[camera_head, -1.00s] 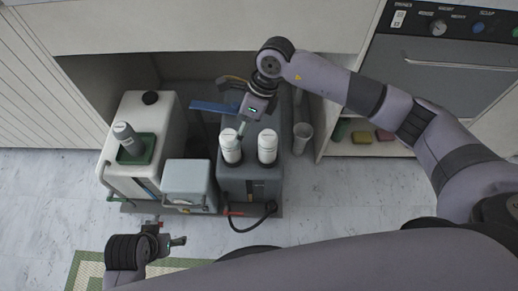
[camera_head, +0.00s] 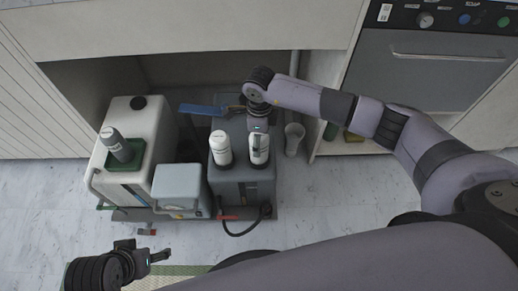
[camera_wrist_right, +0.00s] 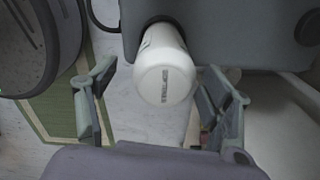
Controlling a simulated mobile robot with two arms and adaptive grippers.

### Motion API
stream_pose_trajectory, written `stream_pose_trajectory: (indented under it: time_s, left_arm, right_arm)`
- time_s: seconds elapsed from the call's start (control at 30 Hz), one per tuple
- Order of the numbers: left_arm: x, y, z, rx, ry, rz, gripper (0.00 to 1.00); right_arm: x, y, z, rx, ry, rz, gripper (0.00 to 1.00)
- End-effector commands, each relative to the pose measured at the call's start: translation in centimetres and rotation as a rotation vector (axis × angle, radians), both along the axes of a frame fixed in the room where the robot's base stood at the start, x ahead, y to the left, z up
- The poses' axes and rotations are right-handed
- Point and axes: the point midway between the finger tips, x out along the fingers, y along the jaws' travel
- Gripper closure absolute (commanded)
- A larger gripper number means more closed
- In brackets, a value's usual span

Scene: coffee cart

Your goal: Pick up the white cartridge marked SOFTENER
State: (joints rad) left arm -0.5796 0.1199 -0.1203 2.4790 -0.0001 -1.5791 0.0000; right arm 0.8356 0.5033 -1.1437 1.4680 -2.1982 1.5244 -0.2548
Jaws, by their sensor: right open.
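Two white cartridges stand upright side by side in the dark grey unit (camera_head: 240,182): a left one (camera_head: 221,150) and a right one (camera_head: 258,158). Their lettering is too small to read in the head view. My right gripper (camera_head: 259,138) is at the right cartridge. In the right wrist view, my open right gripper (camera_wrist_right: 158,92) has one finger on each side of a white cartridge (camera_wrist_right: 165,80), with gaps visible. The dark print on its end is not clearly legible. My left gripper (camera_head: 157,253) is low at the left, away from the cartridges; its opening is unclear.
A white tank (camera_head: 130,185) carries a grey-capped bottle (camera_head: 116,145) in a green holder (camera_head: 135,158). A light grey box (camera_head: 180,187) sits between tank and dark unit. A blue bar (camera_head: 203,109) lies behind. A clear cup (camera_head: 294,138) stands at the right.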

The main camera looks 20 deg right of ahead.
Motion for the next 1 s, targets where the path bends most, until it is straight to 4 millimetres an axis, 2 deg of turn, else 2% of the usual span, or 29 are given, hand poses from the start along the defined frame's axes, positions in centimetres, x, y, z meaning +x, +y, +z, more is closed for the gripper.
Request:
stream_pose_trajectory:
  time_s: [0.13,0.3,0.43,0.7,1.0]
  left_arm:
    - [0.0,0.0,-0.4,0.0,0.0,0.0,0.31]
    - [0.0,0.0,-1.2,0.0,0.0,0.0,0.31]
    - [0.0,0.0,-1.4,0.0,0.0,0.0,0.31]
    - [0.0,0.0,-1.4,0.0,0.0,0.0,0.31]
    - [0.0,0.0,-1.4,0.0,0.0,0.0,0.31]
  right_arm:
    - [0.1,0.0,-1.3,0.001,0.002,-0.001,0.26]
    - [0.3,-0.1,-4.1,0.001,0.003,-0.001,0.26]
    - [0.3,0.0,-5.2,0.002,0.001,-0.001,0.26]
    - [0.4,-0.1,-5.3,0.001,0.0,0.0,0.26]
    - [0.4,-0.1,-5.3,0.001,0.0,0.0,0.46]
